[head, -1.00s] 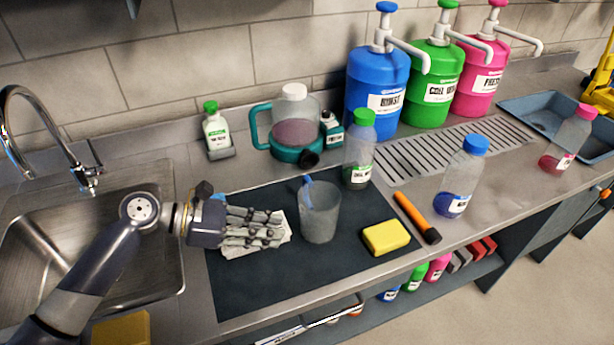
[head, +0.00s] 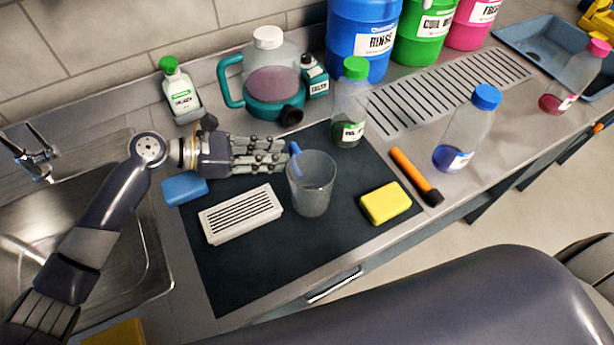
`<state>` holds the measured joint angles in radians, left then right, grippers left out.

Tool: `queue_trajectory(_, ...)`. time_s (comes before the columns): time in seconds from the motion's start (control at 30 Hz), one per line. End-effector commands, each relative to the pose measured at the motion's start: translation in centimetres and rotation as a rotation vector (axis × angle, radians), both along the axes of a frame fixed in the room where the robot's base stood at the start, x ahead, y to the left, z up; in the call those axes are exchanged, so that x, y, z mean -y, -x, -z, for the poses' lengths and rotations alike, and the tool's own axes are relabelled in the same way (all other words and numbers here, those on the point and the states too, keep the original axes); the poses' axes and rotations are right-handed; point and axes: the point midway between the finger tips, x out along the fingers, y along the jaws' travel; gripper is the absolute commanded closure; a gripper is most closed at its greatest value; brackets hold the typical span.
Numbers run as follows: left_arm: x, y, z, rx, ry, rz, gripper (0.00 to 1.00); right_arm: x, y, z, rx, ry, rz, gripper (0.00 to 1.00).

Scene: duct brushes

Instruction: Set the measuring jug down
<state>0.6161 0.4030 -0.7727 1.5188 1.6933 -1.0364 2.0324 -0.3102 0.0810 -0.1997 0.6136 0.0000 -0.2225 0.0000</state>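The measuring jug (head: 312,188) is a clear, greyish cup with a blue handle (head: 295,160) on its left-back side. It stands upright on the dark mat (head: 335,240). My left gripper (head: 286,158) reaches in from the left with its fingers stretched out and apart. Its fingertips are right beside the blue handle; whether they touch it I cannot tell. Nothing shows held between them. My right gripper is out of view.
A white vent grille (head: 241,214), a blue sponge (head: 184,188) and a yellow sponge (head: 386,203) lie near the jug. A green-capped bottle (head: 349,105) stands behind it, an orange-handled tool (head: 412,172) to the right. The front of the mat is clear.

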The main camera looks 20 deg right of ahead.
Motion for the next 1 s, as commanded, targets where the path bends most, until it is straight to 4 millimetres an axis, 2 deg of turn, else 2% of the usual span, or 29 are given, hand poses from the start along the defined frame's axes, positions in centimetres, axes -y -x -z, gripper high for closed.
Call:
queue_trajectory(0.2, 3.3, -0.1, 0.6, -0.002, 0.002, 0.001, 0.78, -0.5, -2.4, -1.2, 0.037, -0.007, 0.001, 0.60)
queue_trajectory(0.33, 4.4, -0.2, 1.2, 0.001, 0.001, 0.000, 0.78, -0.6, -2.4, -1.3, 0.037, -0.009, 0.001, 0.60)
queue_trajectory(0.6, 4.6, -0.1, 1.4, 0.001, 0.001, 0.000, 0.78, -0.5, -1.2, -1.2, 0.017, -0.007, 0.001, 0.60)
queue_trajectory(0.7, 4.6, -0.1, 1.4, 0.001, 0.001, 0.000, 1.00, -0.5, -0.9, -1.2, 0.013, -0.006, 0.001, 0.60)
queue_trajectory(1.0, 4.6, -0.1, 1.4, 0.001, 0.001, 0.000, 1.00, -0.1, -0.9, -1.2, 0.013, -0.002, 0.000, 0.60)
